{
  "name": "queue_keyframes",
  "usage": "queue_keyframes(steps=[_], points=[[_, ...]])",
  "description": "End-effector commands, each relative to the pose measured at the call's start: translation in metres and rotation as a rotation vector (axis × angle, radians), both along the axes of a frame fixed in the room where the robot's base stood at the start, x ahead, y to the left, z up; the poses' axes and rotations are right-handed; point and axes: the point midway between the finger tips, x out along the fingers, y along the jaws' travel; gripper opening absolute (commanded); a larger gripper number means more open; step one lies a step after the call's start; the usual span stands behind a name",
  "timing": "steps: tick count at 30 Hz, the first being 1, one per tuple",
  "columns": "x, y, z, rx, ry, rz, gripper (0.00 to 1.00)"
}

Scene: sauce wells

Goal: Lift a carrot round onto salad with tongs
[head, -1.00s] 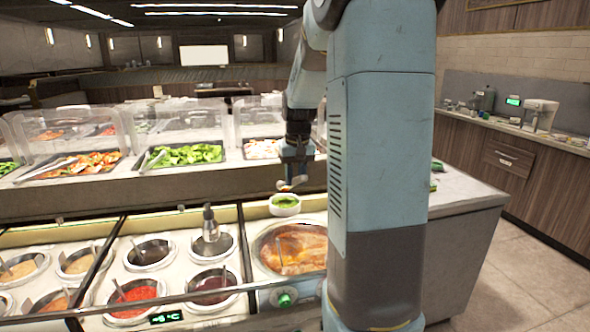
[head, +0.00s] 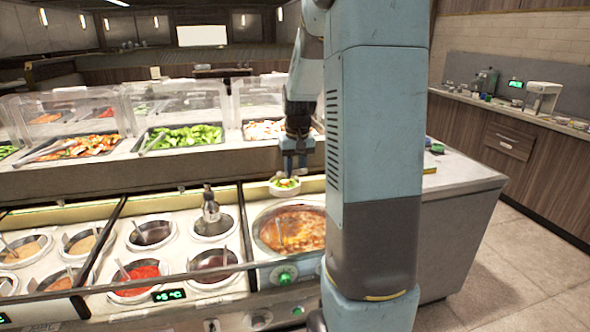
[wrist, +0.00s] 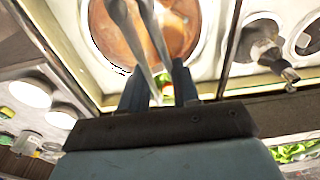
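Several sauce wells (head: 213,262) and a pump dispenser (head: 210,205) are to the left. Clear guards (head: 190,100) stand over food trays behind. A grey-topped side counter (head: 458,180) is right.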

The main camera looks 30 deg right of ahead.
Motion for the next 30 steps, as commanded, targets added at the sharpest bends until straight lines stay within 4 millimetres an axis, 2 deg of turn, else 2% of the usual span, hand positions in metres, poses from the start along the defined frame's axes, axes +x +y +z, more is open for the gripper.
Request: queue_keyframes(steps=[13, 30], points=[[0.000, 0.000, 0.003, 0.000, -0.002, 0.000, 0.26], [0.001, 0.000, 0.069, 0.000, -0.002, 0.000, 0.26]])
